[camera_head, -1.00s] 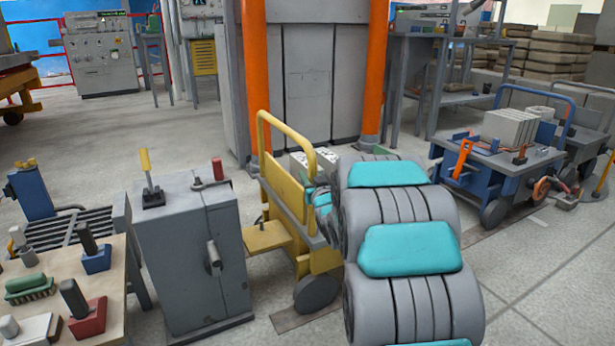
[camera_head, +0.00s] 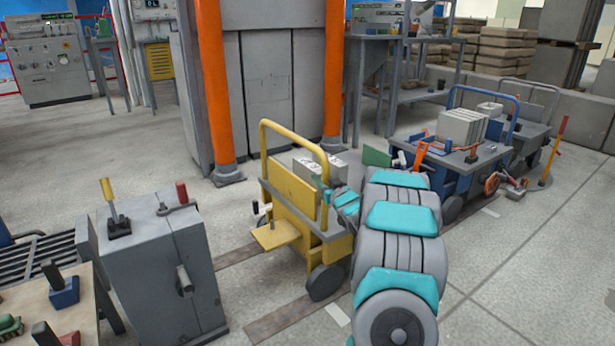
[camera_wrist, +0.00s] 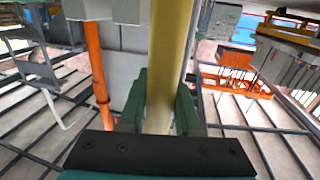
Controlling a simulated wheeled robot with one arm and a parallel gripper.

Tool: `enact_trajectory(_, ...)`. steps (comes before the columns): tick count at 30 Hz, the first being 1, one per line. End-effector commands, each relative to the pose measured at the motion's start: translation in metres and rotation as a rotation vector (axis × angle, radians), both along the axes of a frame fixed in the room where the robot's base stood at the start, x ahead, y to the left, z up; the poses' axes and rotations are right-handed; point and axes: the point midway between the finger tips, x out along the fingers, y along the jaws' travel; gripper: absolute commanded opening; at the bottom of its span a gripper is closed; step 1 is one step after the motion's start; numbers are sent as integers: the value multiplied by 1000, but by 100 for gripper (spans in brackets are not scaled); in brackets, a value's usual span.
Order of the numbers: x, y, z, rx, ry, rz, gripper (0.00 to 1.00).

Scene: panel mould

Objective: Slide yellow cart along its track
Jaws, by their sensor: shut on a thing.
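The yellow cart (camera_head: 292,197) stands upright on its wheels over a track (camera_head: 290,315) in the floor, right of a grey control box. It has a looped yellow push handle and carries pale grey blocks, partly hidden. My arm reaches to the cart's right side and hides part of it. In the wrist view, my gripper (camera_wrist: 160,105) has its green fingers shut around a yellow bar (camera_wrist: 167,45) of the cart.
The grey control box (camera_head: 160,265) with levers stands close on the left. A blue cart (camera_head: 465,165) with grey blocks stands right of the yellow cart, beyond my arm. Orange posts (camera_head: 213,90) rise behind. A workbench (camera_head: 75,305) is at lower left.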

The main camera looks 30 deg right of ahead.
Motion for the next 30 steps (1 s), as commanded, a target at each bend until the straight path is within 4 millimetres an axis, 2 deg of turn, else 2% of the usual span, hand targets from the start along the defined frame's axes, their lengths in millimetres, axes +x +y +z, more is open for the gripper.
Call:
enact_trajectory(1,-1,-12,4,1,0,-6,0)
enact_trajectory(3,-1,-22,3,1,2,-5,0)
enact_trajectory(12,1,-56,2,1,1,-3,0)
enact_trajectory(19,2,-66,0,2,1,-2,0)
enact_trajectory(30,2,-67,-1,1,1,-1,0)
